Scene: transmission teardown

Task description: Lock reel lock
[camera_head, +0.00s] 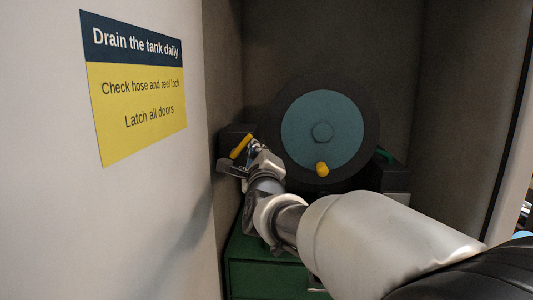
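A round reel (299,130) with a dark rim and a teal face stands in the recess. A small yellow knob (322,169) sits low on its face. A yellow lever (241,147), probably the reel lock, lies tilted on a dark block (228,139) left of the reel. My gripper (238,164) is at the lever, just below and in front of it. I cannot tell whether it touches the lever. Its fingers are small and partly overlap the dark block, so their opening is unclear. My arm comes in from the lower right and hides the reel's lower edge.
A green cabinet (245,262) stands below my arm. A white wall with a sign (136,90) is close on the left. A dark box with a green part (384,155) is right of the reel. The recess's right side is clear.

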